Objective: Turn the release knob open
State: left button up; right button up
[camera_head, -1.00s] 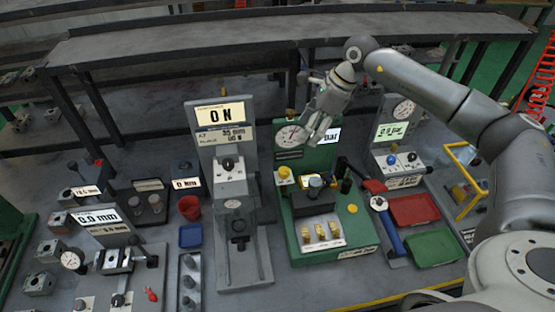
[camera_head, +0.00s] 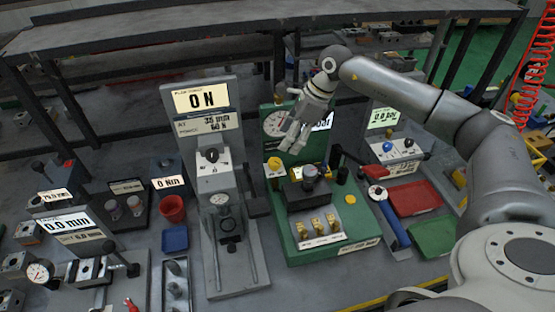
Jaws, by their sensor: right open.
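The green valve station (camera_head: 352,222) stands mid-bench with a round gauge (camera_head: 274,124) on its back panel. A yellow knob (camera_head: 274,165) is at its upper left, and a grey-topped knob (camera_head: 310,171) sits on a dark block in its middle. A black lever (camera_head: 336,155) stands to the right of that. I cannot read which one is the release knob. My right gripper (camera_head: 290,142) is open and empty, pointing down in front of the back panel. In the picture its fingers are just above the two knobs and apart from them. My left gripper is not in view.
A grey press with an "0 N" display (camera_head: 202,99) stands close left of the green station. To the right are a gauge station with a blue knob (camera_head: 387,146), a blue-handled tool (camera_head: 394,225), a red tray (camera_head: 413,197) and a green tray (camera_head: 434,236).

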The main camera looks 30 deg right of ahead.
aim_at(276, 161)
jog(key=p+x, duration=0.3)
jog(key=x, duration=0.5)
jog(key=shift+a+f, duration=0.1)
jog(key=shift+f, duration=0.15)
jog(key=shift+w+a+f, duration=0.1)
jog(key=shift+w+f, duration=0.05)
jog(key=shift+f, duration=0.3)
jog(key=c, duration=1)
